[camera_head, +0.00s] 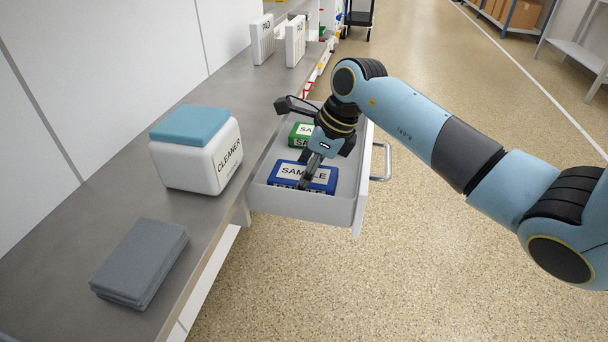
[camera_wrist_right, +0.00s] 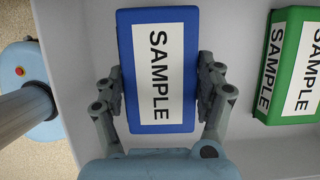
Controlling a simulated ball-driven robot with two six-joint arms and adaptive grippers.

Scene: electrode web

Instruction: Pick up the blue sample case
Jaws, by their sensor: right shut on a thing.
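The blue sample case (camera_head: 290,175) with a white "SAMPLE" label lies in the open drawer (camera_head: 275,206), toward its near end. My right gripper (camera_head: 312,172) reaches down into the drawer and is shut on the blue sample case. In the right wrist view the fingers (camera_wrist_right: 160,100) press on both long sides of the blue sample case (camera_wrist_right: 157,20). I cannot tell whether the case is lifted off the drawer floor. My left gripper is not in view.
A green sample case (camera_head: 301,129) lies farther back in the drawer; it also shows in the right wrist view (camera_wrist_right: 278,50). A white cleaner box (camera_head: 190,165) with a blue top and a grey folded stack (camera_head: 140,262) stand on the counter (camera_head: 75,245). The drawer handle (camera_head: 385,162) faces open floor.

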